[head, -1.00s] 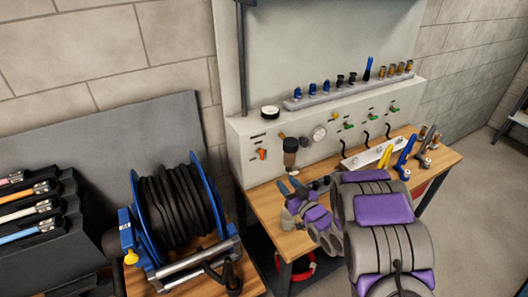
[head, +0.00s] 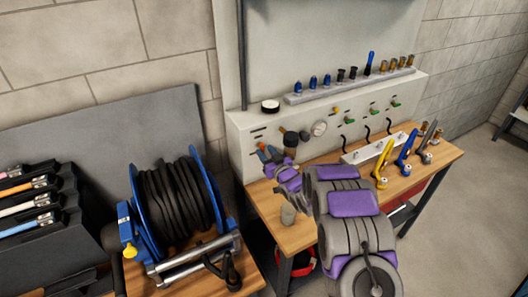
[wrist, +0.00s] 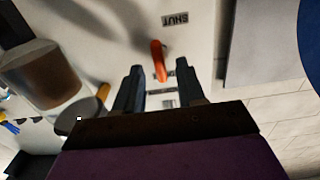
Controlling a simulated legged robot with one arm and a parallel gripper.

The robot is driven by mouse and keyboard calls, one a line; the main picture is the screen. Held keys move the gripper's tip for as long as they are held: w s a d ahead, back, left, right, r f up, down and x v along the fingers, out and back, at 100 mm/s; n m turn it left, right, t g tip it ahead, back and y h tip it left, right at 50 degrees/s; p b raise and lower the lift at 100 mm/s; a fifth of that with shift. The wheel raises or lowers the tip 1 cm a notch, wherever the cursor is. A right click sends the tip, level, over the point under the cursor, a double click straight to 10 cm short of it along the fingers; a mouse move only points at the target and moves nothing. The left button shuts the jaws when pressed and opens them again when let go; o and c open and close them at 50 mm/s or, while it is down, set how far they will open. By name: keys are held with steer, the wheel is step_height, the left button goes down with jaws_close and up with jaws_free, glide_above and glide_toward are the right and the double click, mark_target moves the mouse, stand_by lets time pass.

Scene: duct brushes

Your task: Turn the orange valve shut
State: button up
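The orange valve (wrist: 158,60) is a small lever on the pale panel front. In the wrist view it stands between and just beyond my two dark blue fingertips, with a gap on each side. An upside-down "SHUT" label (wrist: 175,20) is on the panel near its far end. My gripper (wrist: 159,72) is open and empty, facing the panel. In the head view my gripper (head: 268,153) is at the panel's left part and largely covers the valve, so I cannot tell there whether they touch.
A dark-topped cylinder (head: 290,145) sticks out close to the right of my gripper. A gauge (head: 319,128) and green valves are further right. A hose reel (head: 178,215) stands at left.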

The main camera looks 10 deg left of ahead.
steer(key=shift+x, duration=1.05)
jaws_close()
